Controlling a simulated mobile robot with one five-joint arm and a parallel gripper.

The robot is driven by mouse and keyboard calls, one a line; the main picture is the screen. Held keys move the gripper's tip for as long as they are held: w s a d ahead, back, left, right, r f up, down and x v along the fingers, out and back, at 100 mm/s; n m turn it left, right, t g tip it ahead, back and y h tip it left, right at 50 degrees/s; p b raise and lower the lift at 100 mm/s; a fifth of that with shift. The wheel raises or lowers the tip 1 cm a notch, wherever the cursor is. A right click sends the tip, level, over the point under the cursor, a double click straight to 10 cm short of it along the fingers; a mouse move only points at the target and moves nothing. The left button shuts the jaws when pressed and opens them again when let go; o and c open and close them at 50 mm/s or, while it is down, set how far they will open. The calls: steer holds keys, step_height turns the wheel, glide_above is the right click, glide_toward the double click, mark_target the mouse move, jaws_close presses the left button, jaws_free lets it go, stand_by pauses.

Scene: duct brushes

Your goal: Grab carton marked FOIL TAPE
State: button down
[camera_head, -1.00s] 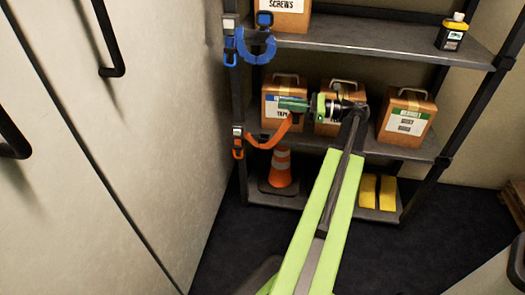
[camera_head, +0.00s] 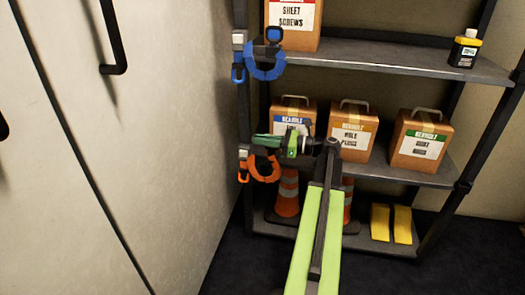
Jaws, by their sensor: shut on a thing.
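The carton with the blue-topped label (camera_head: 291,107) stands upright on the middle shelf at the left and has a handle on top. My gripper is in front of and left of this carton, by the shelf's left post, pointing left. It appears shut on the end of an orange strap (camera_head: 263,175), whose other end is at a clip on the post. The exact grip is hidden behind the green jaws.
A HOLE PLUGS carton (camera_head: 353,122) stands close right of the blue-labelled one, then a green-labelled carton (camera_head: 419,140). A blue strap (camera_head: 265,70) hangs on the post above. Cones (camera_head: 287,195) and yellow blocks (camera_head: 391,223) are below.

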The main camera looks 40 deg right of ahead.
steer(key=shift+f+b, duration=0.85)
steer(key=shift+f, duration=0.7)
steer(key=c, duration=1.5)
jaws_free()
steer(key=shift+r, duration=0.1)
glide_toward(268, 148)
steer(key=shift+w+r, duration=0.15)
steer(key=shift+r, duration=0.05)
